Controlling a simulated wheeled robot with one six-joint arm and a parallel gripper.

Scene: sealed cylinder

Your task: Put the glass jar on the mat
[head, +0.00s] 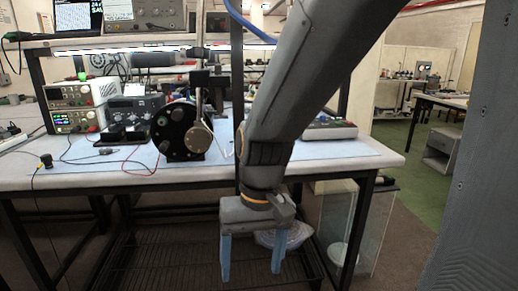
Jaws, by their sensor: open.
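My gripper (251,274) hangs down in the lower middle of the head view, below the front edge of the workbench. Its two blue fingers are wide apart, with nothing seen between them. I cannot make out a glass jar or a mat for certain. A pale bluish rounded object (292,237) shows behind the right finger, partly hidden by it; I cannot tell what it is.
A workbench (80,178) with a pale top spans the view, carrying a black round apparatus (172,132), stacked instruments (76,105) and wires. A clear glass case (370,238) stands beneath its right end.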

